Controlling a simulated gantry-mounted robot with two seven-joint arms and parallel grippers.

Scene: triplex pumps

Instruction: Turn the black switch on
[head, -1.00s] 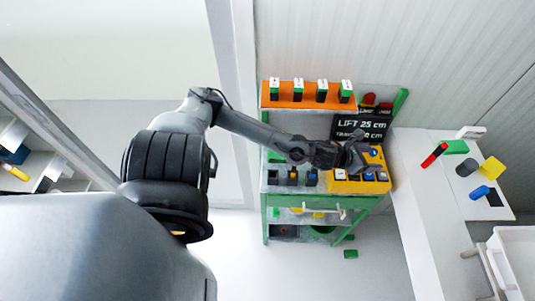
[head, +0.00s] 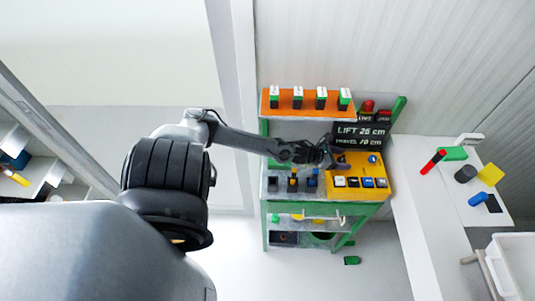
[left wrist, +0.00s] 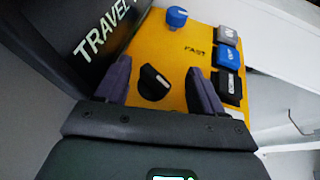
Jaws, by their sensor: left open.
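The black switch (left wrist: 153,83) is a rotary knob with a white pointer mark on the yellow panel (head: 360,169), which also shows in the left wrist view (left wrist: 203,32). My left gripper (head: 338,162) is over the panel's left part in the head view. In the left wrist view its open jaws (left wrist: 158,84) appear on either side of the black switch, with nothing held. I cannot tell whether the fingers touch the switch. The switch is not clear in the head view. My right gripper is in neither current view.
The panel also bears a blue knob (left wrist: 176,17) and several push buttons (left wrist: 229,57). A black display (head: 362,134) stands just behind it. An orange rail (head: 308,104) with several switches is at the back, and a white table (head: 425,180) is at the right.

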